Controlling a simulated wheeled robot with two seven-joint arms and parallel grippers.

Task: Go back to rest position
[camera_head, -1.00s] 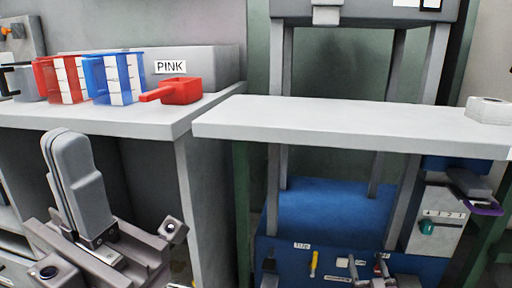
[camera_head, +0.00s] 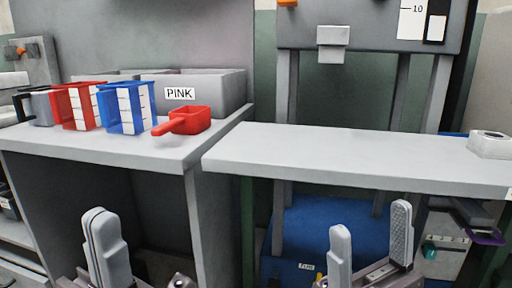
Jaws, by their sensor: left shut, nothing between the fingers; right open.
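My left gripper (camera_head: 104,248) is at the lower left, in front of the left bench. Its grey fingers are together and hold nothing. My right gripper (camera_head: 370,245) is at the lower right, in front of the blue press base. Its two fingers stand wide apart with nothing between them. Both grippers point upward, below the level of the bench tops and apart from everything around them. The lower parts of both grippers are cut off by the picture's bottom edge.
The left bench (camera_head: 100,150) bears a red cup (camera_head: 72,108), a blue cup (camera_head: 112,110), a red scoop (camera_head: 186,120) and a grey bin labelled PINK (camera_head: 222,92). A pale shelf (camera_head: 340,152) crosses the press (camera_head: 370,28); a small white box (camera_head: 490,146) sits at its right end.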

